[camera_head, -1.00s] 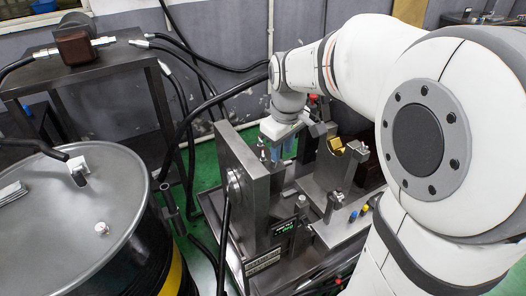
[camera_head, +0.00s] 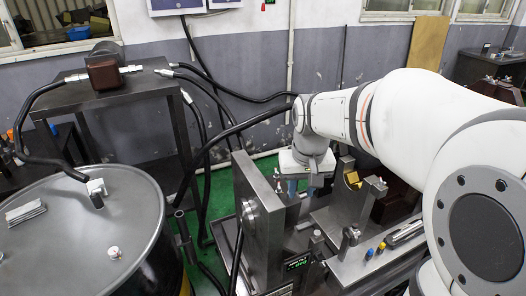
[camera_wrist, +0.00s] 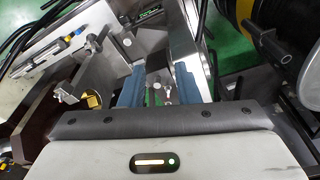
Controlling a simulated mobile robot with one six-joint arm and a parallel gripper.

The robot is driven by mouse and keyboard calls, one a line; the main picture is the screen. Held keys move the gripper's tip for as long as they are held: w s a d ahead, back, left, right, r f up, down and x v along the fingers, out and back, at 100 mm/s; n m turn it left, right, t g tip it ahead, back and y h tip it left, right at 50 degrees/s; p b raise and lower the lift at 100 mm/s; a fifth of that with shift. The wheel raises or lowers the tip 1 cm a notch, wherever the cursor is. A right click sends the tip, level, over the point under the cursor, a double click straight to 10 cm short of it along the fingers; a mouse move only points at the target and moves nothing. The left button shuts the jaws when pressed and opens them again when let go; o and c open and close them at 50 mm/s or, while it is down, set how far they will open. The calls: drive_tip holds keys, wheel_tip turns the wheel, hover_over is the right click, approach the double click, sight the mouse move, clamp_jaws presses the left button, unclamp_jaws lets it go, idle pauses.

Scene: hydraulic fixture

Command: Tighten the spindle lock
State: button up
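The grey metal fixture has an upright plate (camera_head: 262,225) with a round hub (camera_head: 249,214) on its left face. I cannot tell for sure which part is the spindle lock. My gripper (camera_head: 305,186) points down just right of the plate. In the wrist view, its two blue fingers (camera_wrist: 158,90) are apart. Small dark and metal fixture parts (camera_wrist: 157,76) show in the gap between them, and I see no finger closed on them. Whether they reach between the fingertips or lie below is unclear. The head view hides much of this spot behind the plate and my wrist.
A yellow-brass block (camera_head: 352,179) sits in a bracket right of my gripper. A grey-topped drum (camera_head: 70,235) stands at the left. A dark table (camera_head: 125,88) carries a brown block (camera_head: 103,70) with black hoses. Hoses hang close to the plate's left side.

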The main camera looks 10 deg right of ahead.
drive_tip(key=w+f+g, duration=0.1)
drive_tip(key=w+f, duration=0.3)
drive_tip(key=w, duration=1.1)
drive_tip(key=m, duration=0.1)
hover_over(279, 186)
drive_tip(key=shift+g, duration=0.4)
wheel_tip(279, 186, down, 8)
drive_tip(key=shift+r, duration=0.1)
drive_tip(key=shift+w+f, duration=0.15)
drive_tip(key=shift+f, duration=0.45)
wheel_tip(279, 186, down, 7)
drive_tip(key=shift+p, duration=0.6)
clamp_jaws()
